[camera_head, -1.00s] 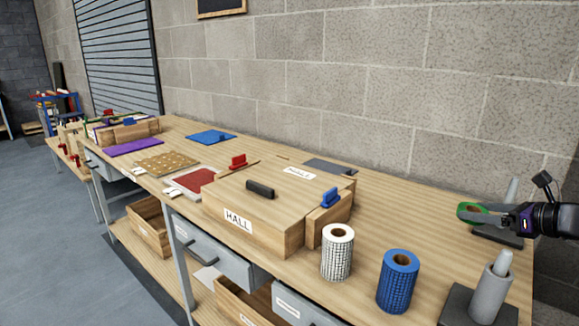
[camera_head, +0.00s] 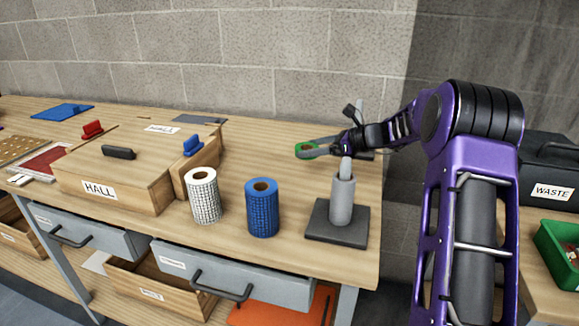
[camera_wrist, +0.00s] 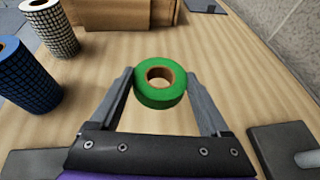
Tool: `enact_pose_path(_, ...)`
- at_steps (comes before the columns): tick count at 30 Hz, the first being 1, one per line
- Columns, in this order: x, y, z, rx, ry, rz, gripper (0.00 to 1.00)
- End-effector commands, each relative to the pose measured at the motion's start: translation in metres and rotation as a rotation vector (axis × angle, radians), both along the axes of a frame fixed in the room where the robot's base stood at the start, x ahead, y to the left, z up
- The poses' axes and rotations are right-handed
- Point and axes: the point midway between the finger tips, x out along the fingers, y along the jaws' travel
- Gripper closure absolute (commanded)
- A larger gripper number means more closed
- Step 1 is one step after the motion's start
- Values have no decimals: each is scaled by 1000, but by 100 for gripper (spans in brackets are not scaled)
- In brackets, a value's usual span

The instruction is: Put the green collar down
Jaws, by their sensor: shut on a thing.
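The green collar (camera_wrist: 160,98) is a short green ring with a brown core. My gripper (camera_wrist: 160,78) is shut on it, with one grey finger on each side, in the wrist view. In the head view the collar (camera_head: 299,152) shows at the tip of my gripper (camera_head: 312,147), over the back right part of the wooden bench (camera_head: 225,250). Its ring faces upward. I cannot tell whether its underside touches the bench top.
A grey post on a dark base (camera_head: 335,232) stands at the bench's front right; another dark base (camera_wrist: 285,155) is close to my gripper. Blue (camera_head: 262,212) and white (camera_head: 203,200) patterned rolls stand left, beside the HALL box (camera_head: 120,175). Bench top around the collar is clear.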

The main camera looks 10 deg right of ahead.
Motion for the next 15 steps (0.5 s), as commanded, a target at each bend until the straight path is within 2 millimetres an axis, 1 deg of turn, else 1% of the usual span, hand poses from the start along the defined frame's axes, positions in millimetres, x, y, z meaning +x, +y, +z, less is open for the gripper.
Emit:
enact_pose_path(1,0,0,-12,1,4,-1,75)
enact_pose_path(3,0,0,-25,0,5,-1,75)
enact_pose_path(10,0,0,-49,1,2,-1,75)
enact_pose_path(15,0,0,-78,1,4,0,75)
